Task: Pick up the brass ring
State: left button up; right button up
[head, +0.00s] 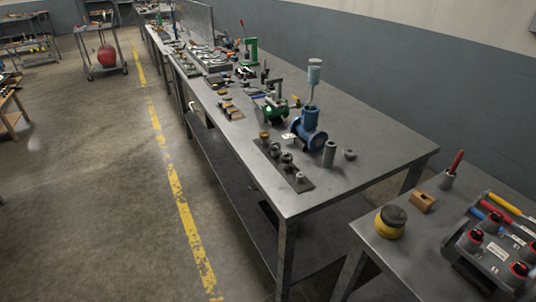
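I cannot clearly pick out a brass ring. A small brass-coloured piece (264,136) sits at the far end of a dark mat (303,185) on the long grey workbench (350,185). It is too small to tell whether it is a ring. Several dark metal fittings (287,158) stand in a row on the same mat. Neither of my grippers is in view.
A blue valve (309,132), a grey cylinder (330,153) and a green pump (274,108) stand near the mat. A nearer bench holds a yellow, dark-topped round object (390,222) and a wooden block (423,202).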

aim_at(262, 136)
jog(key=z, duration=0.15)
jog(key=k, duration=0.45)
jog(key=u, duration=1.15)
jog(key=i, duration=1.1)
jog(key=z, duration=0.05)
